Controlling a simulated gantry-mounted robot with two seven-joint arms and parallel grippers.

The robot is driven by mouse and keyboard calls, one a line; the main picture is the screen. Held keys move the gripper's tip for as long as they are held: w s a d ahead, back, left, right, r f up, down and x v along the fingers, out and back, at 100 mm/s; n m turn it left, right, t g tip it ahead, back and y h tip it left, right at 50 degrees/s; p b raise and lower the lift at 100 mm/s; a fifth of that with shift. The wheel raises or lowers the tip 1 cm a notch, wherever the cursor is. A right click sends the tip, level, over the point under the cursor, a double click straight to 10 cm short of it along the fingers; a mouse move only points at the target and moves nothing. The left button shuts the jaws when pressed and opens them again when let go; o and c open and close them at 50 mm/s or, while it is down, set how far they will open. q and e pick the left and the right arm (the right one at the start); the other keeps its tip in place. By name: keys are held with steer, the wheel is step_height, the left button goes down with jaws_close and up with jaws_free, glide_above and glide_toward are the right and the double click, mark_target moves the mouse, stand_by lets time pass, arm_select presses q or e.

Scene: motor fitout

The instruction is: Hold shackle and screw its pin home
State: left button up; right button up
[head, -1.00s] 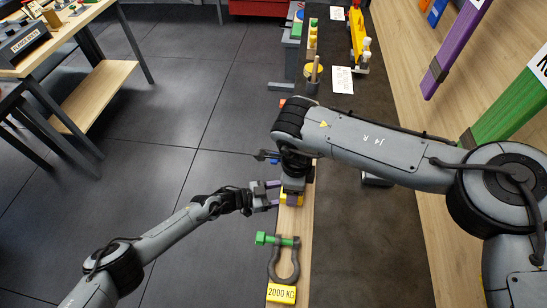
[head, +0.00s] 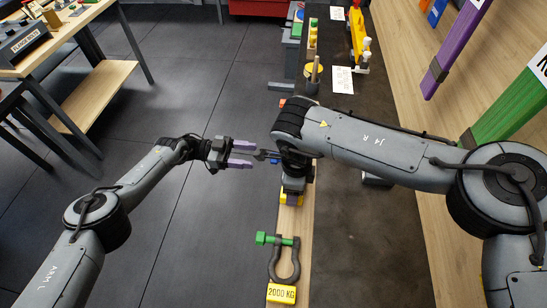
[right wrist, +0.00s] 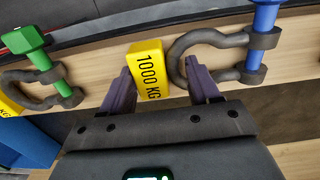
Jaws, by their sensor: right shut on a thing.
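A dark shackle (right wrist: 182,66) with a blue pin (right wrist: 265,35) lies along the wooden strip in the right wrist view. A yellow 1000 KG block (right wrist: 148,72) sits at its bow end. My right gripper (right wrist: 164,84) is shut across this block and the bow end, with one finger inside the bow. In the head view my right arm hides most of the shackle; a blue bit (head: 273,161), seemingly the pin, shows at its left. My left gripper (head: 253,154) is open and empty, fingertips just left of that bit. I cannot tell its height against the pin.
A second shackle (head: 284,265) with a green pin (head: 267,239) and a yellow 2000 KG block (head: 281,293) lies on the wooden strip nearer me. A dark bench top (head: 370,240) runs to the right. Open floor (head: 205,235) lies to the left.

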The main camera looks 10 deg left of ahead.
arm_select(q)
steer(key=d, duration=0.8)
steer(key=shift+d, duration=0.3)
steer(key=shift+c, duration=0.3)
steer(key=c, duration=1)
